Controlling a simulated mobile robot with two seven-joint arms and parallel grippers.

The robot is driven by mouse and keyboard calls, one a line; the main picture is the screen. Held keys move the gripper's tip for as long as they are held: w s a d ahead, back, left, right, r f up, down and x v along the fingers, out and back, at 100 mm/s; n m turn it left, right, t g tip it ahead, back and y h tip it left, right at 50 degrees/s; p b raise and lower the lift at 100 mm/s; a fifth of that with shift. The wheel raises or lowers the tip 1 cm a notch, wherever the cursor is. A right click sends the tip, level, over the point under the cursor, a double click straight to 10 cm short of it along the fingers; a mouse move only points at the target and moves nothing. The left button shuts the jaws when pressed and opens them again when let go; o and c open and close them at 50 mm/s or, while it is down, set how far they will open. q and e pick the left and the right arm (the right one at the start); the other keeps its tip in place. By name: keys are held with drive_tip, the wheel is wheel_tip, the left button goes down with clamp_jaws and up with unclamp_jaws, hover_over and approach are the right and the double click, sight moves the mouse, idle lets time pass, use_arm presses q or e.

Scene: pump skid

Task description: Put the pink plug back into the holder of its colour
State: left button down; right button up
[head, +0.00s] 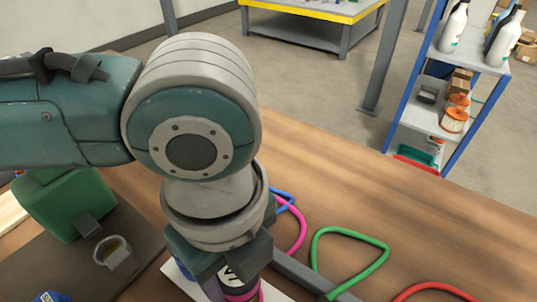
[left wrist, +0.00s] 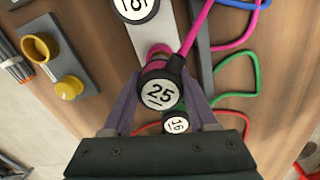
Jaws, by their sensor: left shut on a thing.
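A pink band (left wrist: 158,52) shows just beyond the plug, over a pale strip (left wrist: 152,38). I cannot tell whether the band is part of the plug or a holder, nor whether the plug is seated. My right gripper is not in view.
A green plug (left wrist: 177,124) stands close below the held one, and another capped plug (left wrist: 135,8) is above. Green (head: 350,232) and red (head: 435,288) cables loop over the wooden bench. A dark plate with a yellow knob (left wrist: 69,88) lies left.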

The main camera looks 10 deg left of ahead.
use_arm(q)
drive_tip(key=shift+p, duration=0.35)
drive_tip(key=shift+p, duration=0.35)
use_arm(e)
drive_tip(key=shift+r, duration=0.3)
use_arm(q)
drive_tip(key=shift+p, duration=0.3)
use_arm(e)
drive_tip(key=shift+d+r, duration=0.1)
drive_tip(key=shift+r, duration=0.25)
use_arm(q)
drive_tip(key=shift+f+b, duration=1.1)
drive_tip(key=shift+f, duration=0.7)
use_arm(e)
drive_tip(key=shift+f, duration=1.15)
use_arm(q)
drive_tip(key=shift+c, duration=0.6)
unclamp_jaws()
wheel_tip(320, 180, up, 10)
drive_tip(key=shift+r+p, duration=0.1)
drive_tip(key=shift+p, duration=1)
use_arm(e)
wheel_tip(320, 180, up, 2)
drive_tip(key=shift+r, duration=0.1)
